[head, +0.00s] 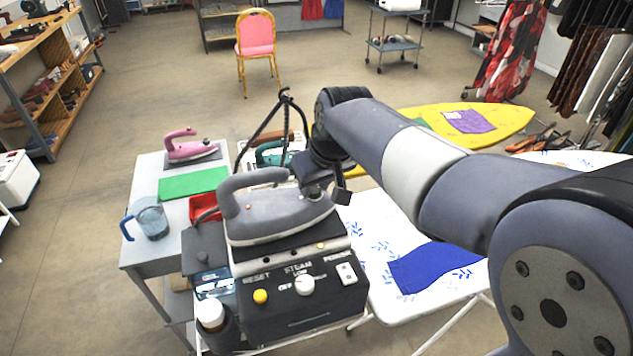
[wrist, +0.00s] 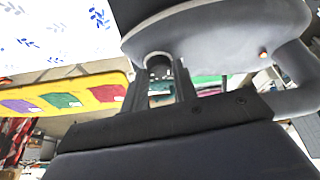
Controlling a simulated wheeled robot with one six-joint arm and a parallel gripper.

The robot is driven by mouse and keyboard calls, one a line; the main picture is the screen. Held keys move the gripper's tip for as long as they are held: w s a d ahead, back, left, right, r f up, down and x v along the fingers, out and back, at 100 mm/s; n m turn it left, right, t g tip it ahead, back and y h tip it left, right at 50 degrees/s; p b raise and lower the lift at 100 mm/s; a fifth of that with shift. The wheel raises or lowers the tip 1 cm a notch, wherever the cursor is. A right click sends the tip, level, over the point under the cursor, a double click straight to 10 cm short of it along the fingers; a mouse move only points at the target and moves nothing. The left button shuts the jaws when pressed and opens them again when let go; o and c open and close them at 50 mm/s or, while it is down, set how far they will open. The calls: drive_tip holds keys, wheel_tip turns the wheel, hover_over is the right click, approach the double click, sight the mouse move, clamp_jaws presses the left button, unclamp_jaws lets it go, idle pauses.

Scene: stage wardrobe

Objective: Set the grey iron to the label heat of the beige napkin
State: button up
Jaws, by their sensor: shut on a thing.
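The grey iron (head: 275,212) rests on the dark steam station (head: 305,308), its handle up and its nose toward my arm. In the wrist view its grey body (wrist: 215,40) fills the upper right. My gripper (head: 338,190) is at the nose end of the iron. In the wrist view my gripper (wrist: 158,82) has its fingers on either side of a small round dial (wrist: 158,60) on the iron, shut on it. The dial's marks and setting cannot be read. I see no beige napkin or its label in either view.
A blue cloth (head: 432,267) lies on a white patterned ironing board (head: 375,232). A yellow board (head: 510,117) with a purple cloth (head: 468,121) is behind my arm. A grey table (head: 148,182) at left holds a pink iron (head: 190,148) and a jug (head: 150,218).

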drive_tip(key=o, duration=1)
drive_tip(key=shift+c, duration=0.2)
drive_tip(key=v, duration=1)
drive_tip(key=shift+r, duration=0.4)
drive_tip(key=shift+s+f, duration=0.1)
drive_tip(key=shift+s, duration=0.05)
drive_tip(key=x, duration=1)
drive_tip(key=shift+f, duration=0.3)
drive_tip(key=shift+n, duration=0.3)
